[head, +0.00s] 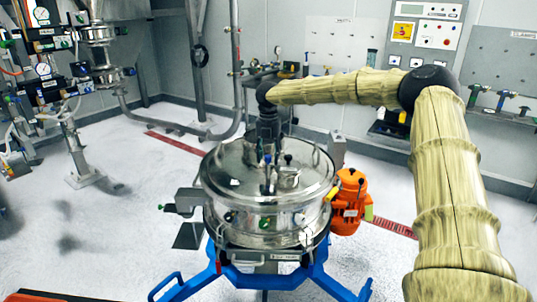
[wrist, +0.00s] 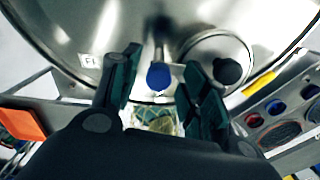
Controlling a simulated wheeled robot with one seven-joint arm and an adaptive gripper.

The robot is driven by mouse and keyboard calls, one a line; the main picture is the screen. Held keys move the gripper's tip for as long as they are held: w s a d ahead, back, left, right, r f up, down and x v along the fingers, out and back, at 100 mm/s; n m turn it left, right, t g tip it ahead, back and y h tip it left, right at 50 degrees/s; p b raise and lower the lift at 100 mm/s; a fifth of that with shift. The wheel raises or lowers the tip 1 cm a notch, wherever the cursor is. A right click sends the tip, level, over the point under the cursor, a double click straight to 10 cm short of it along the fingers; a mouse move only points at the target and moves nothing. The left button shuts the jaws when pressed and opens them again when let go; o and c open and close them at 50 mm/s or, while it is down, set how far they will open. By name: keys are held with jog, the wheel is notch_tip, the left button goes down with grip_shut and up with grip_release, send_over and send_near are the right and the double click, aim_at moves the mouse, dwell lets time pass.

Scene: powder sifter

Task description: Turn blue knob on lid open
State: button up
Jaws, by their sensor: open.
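The blue knob (wrist: 158,76) stands near the edge of the shiny round lid (wrist: 75,25), on a short metal stem. The lid also tops the steel sifter in the head view (head: 225,170). My gripper (wrist: 161,68) is open, with one dark green-padded finger on each side of the knob in the wrist view. A gap shows between the knob and both fingers, and I cannot tell how far above it they are. In the head view my gripper (head: 268,158) points down over the middle of the lid and hides part of its fittings.
A round port with a black knob (wrist: 227,71) sits close to the right finger. An orange motor (head: 350,202) is fixed at the sifter's right side. The sifter stands on a blue frame (head: 307,272). Piping (head: 100,60) fills the left; the floor between is mostly free.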

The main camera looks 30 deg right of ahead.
grip_shut()
